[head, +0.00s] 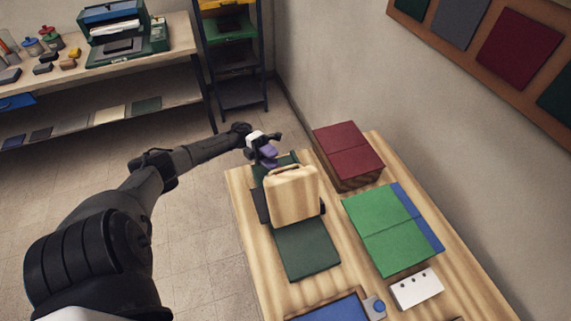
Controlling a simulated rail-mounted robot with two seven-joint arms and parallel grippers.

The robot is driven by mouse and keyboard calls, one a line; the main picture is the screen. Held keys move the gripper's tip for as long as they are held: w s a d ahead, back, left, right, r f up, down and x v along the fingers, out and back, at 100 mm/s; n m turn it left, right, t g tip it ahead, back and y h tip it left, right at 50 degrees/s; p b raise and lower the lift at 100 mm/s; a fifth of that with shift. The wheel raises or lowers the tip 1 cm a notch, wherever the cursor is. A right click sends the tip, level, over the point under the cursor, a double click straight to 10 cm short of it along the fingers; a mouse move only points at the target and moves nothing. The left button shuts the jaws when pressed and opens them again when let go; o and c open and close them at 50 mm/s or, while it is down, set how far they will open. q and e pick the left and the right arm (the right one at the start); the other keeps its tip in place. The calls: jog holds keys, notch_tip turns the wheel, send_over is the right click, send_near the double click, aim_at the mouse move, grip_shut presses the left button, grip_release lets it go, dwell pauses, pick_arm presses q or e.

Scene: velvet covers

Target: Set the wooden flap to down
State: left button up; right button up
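The wooden flap (292,198) is a pale, striped wooden panel with a handle-like bar along its top. It stands raised, nearly upright, on a dark green board (307,250) on the wooden table. Dark brackets show at both sides of its foot. My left gripper (268,158), white and black with purplish fingers, is just beyond the flap's top edge, above the far end of the green board. The fingers are small and partly overlapped, so I cannot tell their opening or whether they touch the flap. My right gripper is not in view.
On the table (240,190), right of the flap, lie dark red covers (348,148), green covers (385,228) and a white block with holes (416,289). A blue panel (330,308) is at the near edge. A wall rises on the right; a shelf rack (232,60) stands behind.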

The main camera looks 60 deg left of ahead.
aim_at(284, 168)
pick_arm(q)
jog(key=p+x, duration=0.1)
jog(key=x, duration=0.5)
jog(key=shift+d+p, duration=0.25)
jog(key=shift+p, duration=0.05)
grip_shut()
dwell(0.4)
